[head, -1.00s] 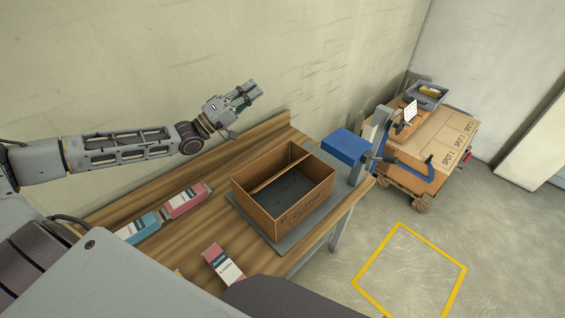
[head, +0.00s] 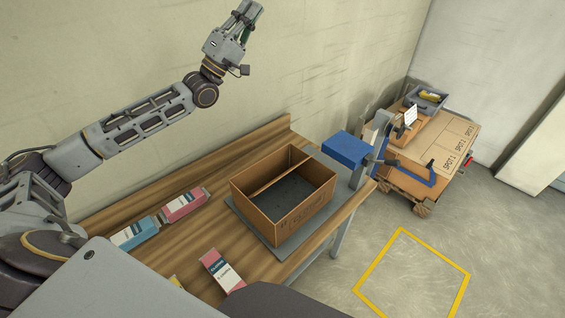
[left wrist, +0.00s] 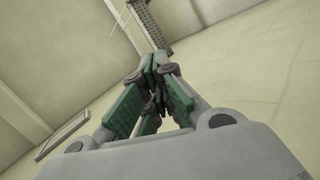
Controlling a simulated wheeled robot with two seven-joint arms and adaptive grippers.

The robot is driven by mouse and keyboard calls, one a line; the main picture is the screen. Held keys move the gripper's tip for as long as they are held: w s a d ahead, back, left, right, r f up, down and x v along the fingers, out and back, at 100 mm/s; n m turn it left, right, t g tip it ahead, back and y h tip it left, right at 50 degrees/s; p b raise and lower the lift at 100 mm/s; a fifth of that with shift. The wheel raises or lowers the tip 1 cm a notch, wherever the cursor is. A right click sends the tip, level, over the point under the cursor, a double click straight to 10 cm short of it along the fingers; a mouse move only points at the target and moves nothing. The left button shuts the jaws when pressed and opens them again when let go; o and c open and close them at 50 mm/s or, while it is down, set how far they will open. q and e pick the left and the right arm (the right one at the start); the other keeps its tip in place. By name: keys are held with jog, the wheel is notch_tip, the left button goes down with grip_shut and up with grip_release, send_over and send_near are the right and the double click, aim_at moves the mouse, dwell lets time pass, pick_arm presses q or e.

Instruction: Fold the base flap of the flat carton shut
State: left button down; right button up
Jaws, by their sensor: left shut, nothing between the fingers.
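The brown carton (head: 306,207) stands open-topped on a grey mat (head: 248,216) on the wooden bench. A narrow cardboard strip (head: 284,171) spans its inside near the far end, and the interior floor looks dark. I cannot tell from here how its base flap lies. My left gripper (head: 247,10) is raised high over the back of the bench, well above and apart from the carton, pointing up. In the left wrist view its green-padded fingers (left wrist: 157,95) are closed together with nothing between them. My right gripper is not in view.
Pink (head: 185,204) and blue (head: 135,233) packets lie at the bench's left, another pink packet (head: 222,270) nearer the front. A blue block-topped device (head: 346,148) stands at the bench's right end. A cart with flat cartons (head: 446,142) is beyond. A yellow square (head: 412,275) marks clear floor.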

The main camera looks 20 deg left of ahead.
pick_arm(q)
jog(key=w+d+n+g+y, duration=0.1)
jog(key=w+d+n+y, duration=0.15)
jog(key=w+y, duration=0.4)
jog(key=w+d+f+m+g, duration=0.1)
jog(key=w+d+f+g, duration=0.15)
jog(key=f, duration=0.45)
jog(key=w+d+f+m+g, duration=0.1)
jog(key=w+f+g, duration=0.25)
jog(key=f, duration=0.35)
jog(key=s+a+f+m+g+y, duration=0.3)
jog(key=s+f+m+g, duration=0.8)
jog(key=f, duration=0.7)
jog(key=s+g+y+b, duration=0.1)
jog(key=s+g, duration=0.1)
jog(key=s, duration=0.2)
jog(key=shift+s+a+f, duration=0.15)
jog(key=shift+s+f, duration=0.05)
jog(key=shift+s, duration=0.1)
jog(key=shift+m+y, duration=0.25)
jog(key=shift+f, duration=0.1)
